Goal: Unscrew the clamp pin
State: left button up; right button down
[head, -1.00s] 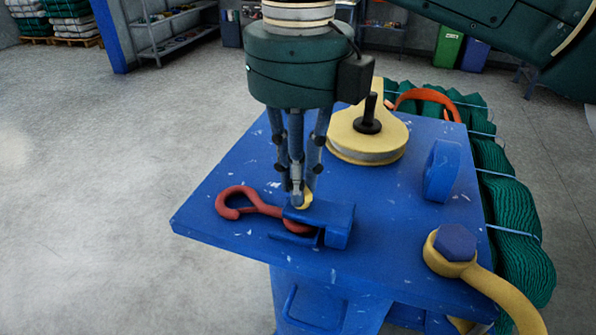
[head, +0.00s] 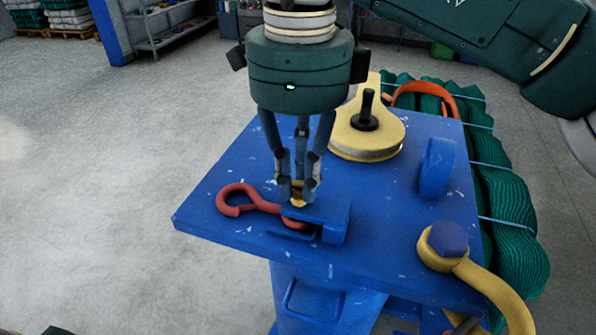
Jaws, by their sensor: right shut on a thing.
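My right gripper (head: 299,190) points straight down over the blue table. Its fingers are shut on the yellow clamp pin (head: 298,202), whose lower part shows between the fingertips. The pin stands at the top of the blue clamp (head: 330,221); I cannot tell how far it sits in it.
A yellow pulley block (head: 368,149) with a black handle stands behind the clamp on the blue table (head: 225,222). Green net bundles (head: 500,195) lie beyond the right edge.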

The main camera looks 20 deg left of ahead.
aim_at(300, 186)
jog(key=n, duration=0.4)
jog(key=shift+s+d+f, duration=0.1)
jog(key=shift+f, duration=0.25)
dwell(0.4)
jog(key=c, duration=1.7)
grip_release()
jog(key=shift+r, duration=0.1)
jog(key=shift+r+p, duration=0.1)
jog(key=shift+p, duration=0.2)
jog(key=shift+r, duration=0.25)
notch_tip(300, 186, up, 11)
jog(key=shift+r, duration=0.15)
